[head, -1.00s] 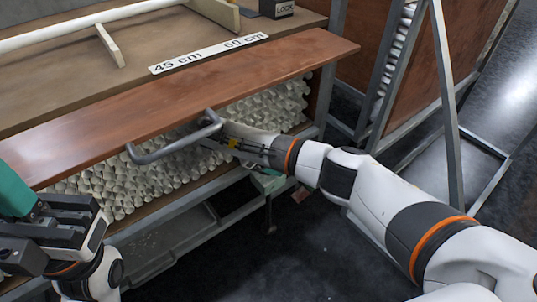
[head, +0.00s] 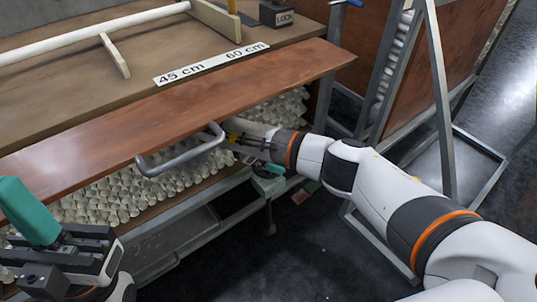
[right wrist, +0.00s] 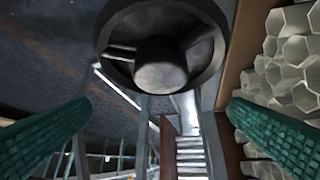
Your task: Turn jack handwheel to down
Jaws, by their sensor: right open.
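The jack handwheel (right wrist: 162,45) is a dark round wheel with spokes and a pale domed hub. It fills the top middle of the right wrist view, its top edge cut off. I cannot make it out in the head view, nor read which way it is set. My right gripper (right wrist: 160,110) is open, its two teal ribbed fingers wide apart at left and right. The wheel shows above the gap between them, with no contact visible. In the head view my right gripper (head: 245,142) is below the brown board, beside its grey handle. My left gripper (head: 30,210) is at lower left; its jaw gap is hidden.
The tube ends (right wrist: 290,70) are close on the right in the wrist view. A grey metal frame (head: 440,90) stands at right. Dark floor (head: 310,250) is open in front.

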